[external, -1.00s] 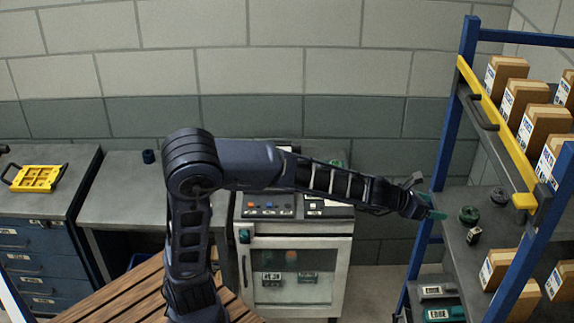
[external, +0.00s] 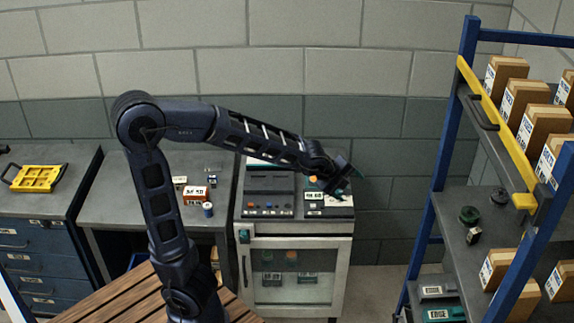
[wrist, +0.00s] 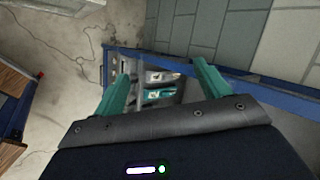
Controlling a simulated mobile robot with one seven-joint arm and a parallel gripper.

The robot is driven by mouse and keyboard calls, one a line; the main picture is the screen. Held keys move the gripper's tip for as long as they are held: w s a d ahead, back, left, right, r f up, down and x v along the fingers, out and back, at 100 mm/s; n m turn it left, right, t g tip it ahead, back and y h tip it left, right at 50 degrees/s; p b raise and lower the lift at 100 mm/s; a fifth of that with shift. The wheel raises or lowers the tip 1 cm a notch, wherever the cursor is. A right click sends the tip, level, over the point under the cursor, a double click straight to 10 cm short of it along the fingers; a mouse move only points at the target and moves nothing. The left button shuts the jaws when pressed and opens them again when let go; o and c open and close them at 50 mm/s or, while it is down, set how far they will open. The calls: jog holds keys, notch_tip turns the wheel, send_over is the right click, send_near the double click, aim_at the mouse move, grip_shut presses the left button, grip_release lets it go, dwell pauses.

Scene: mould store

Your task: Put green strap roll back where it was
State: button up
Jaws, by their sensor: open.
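A green strap roll (external: 468,214) lies on the middle shelf of the blue rack at the right, near its left edge. A darker roll (external: 500,196) lies behind it to the right, and a small dark block with a white label (external: 473,236) stands in front of it. My gripper (external: 345,188) is above the right part of the white cabinet, well to the left of the rack and apart from the rolls. In the wrist view its two teal fingers (wrist: 160,85) are spread, with nothing held between them. The roll cannot be made out in the wrist view.
The blue rack (external: 449,130) has a yellow front rail (external: 497,125) and cartons (external: 504,73). Labelled items stand on the white cabinet (external: 292,228) below my gripper. A grey bench (external: 120,205) bears a small labelled box (external: 196,193). Floor shows between cabinet and rack.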

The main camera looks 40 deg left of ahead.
jog(key=s+a+r+n+g+y, duration=0.1)
jog(key=s+a+r+n, duration=0.1)
jog(key=s+a+n, duration=0.5)
jog(key=s+a+r+n+g, duration=0.1)
jog(key=s+a+n, duration=0.35)
jog(key=s, duration=0.35)
jog(key=s+n+g+y, duration=0.1)
jog(key=s+n, duration=0.9)
jog(key=s, duration=0.5)
jog(key=shift+a+r, duration=0.15)
jog(key=shift+a, duration=0.1)
